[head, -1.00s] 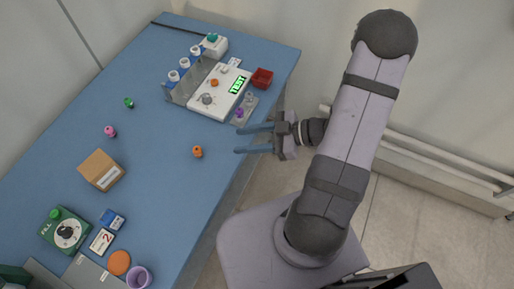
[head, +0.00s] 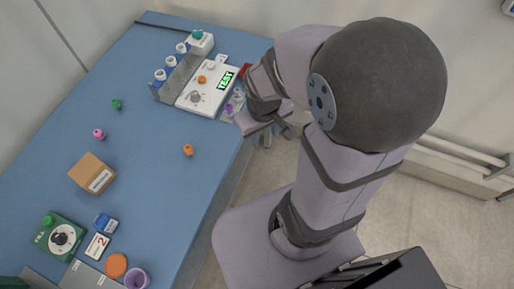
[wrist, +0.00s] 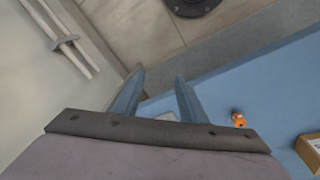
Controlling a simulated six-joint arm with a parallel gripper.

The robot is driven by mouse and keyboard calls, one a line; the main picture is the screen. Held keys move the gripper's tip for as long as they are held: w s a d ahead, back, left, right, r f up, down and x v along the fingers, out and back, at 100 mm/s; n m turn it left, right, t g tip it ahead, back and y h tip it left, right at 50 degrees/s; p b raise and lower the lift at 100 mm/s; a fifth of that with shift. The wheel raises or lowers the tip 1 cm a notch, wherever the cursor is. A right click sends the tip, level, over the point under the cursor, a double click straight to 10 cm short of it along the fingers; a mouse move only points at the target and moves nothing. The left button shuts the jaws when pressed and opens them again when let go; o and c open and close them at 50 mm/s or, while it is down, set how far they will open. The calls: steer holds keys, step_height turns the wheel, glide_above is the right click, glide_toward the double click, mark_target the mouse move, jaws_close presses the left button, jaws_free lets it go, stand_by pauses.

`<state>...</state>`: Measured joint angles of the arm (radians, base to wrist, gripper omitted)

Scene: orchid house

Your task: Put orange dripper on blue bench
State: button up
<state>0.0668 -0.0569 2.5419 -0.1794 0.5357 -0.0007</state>
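A small orange dripper (head: 188,150) stands on the blue bench (head: 150,205), near its right edge. It also shows in the wrist view (wrist: 238,120), right of my fingers. Another small orange piece (head: 201,79) sits on the white tester (head: 188,101); I cannot tell whether it is a dripper too. My gripper (wrist: 160,78) is open, with nothing between its two blue-grey fingers. In the head view my gripper (head: 272,138) hangs just off the bench's right edge, right of the dripper, partly covered by my wrist.
The tester's screen reads TEST. White bottles (head: 171,61) stand in a grey rack behind it. A green dripper (head: 116,104), a pink dripper (head: 99,134) and a cardboard box (head: 92,174) stand on the left. A green FILL device (head: 58,238) is at the front. The bench middle is mostly clear.

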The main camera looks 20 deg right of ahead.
steer(key=shift+m+g+y, duration=0.5)
steer(key=shift+g+y, duration=0.1)
steer(key=shift+g, duration=0.1)
steer(key=s+a, duration=0.2)
steer(key=s+a+r, duration=0.1)
steer(key=s+a, duration=0.1)
